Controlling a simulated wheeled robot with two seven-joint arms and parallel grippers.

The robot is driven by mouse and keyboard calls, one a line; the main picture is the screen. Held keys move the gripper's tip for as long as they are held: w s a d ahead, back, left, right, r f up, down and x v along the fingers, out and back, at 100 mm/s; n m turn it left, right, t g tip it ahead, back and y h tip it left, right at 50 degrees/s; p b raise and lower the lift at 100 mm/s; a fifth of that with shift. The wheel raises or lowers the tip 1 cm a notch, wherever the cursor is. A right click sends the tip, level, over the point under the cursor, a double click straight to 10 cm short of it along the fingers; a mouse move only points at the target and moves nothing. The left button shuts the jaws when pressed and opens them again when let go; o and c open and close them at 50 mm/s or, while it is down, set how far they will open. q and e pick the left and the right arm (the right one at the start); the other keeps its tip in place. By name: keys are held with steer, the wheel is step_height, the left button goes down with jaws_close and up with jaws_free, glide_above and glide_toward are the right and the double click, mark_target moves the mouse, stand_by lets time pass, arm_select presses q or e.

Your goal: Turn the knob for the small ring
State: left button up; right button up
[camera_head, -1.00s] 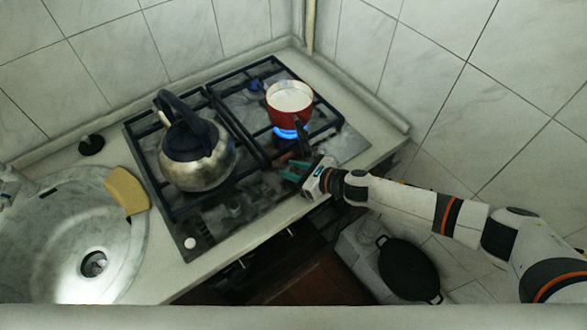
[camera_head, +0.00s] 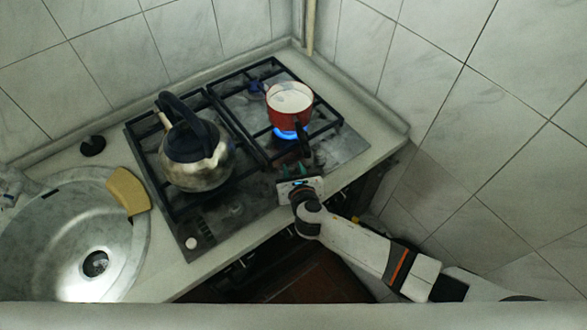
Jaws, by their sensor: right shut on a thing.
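The gas hob (camera_head: 345,150) fills the corner of the counter. Blue flame (camera_head: 291,133) burns under a red pot (camera_head: 284,120) with white contents, on the right burner. My right gripper (camera_head: 297,174) is at the hob's front right edge, just in front of the pot's dark handle (camera_head: 302,140). Its greenish fingertips are shut on a knob, which the gripper hides. Which ring this knob serves cannot be told from the picture. My left gripper is not in view.
A steel kettle (camera_head: 199,165) with a dark lid and handle stands on the left burners. Tiled walls close off the back and right.

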steer(key=shift+m+h, duration=0.6)
steer(key=shift+h, duration=0.1)
steer(key=shift+m+h, duration=0.3)
steer(key=o, duration=1)
steer(key=shift+c, duration=0.2)
steer(key=shift+s, duration=0.1)
steer(key=v, duration=1.1)
steer(key=shift+s, duration=0.4)
steer(key=shift+d+r, duration=0.1)
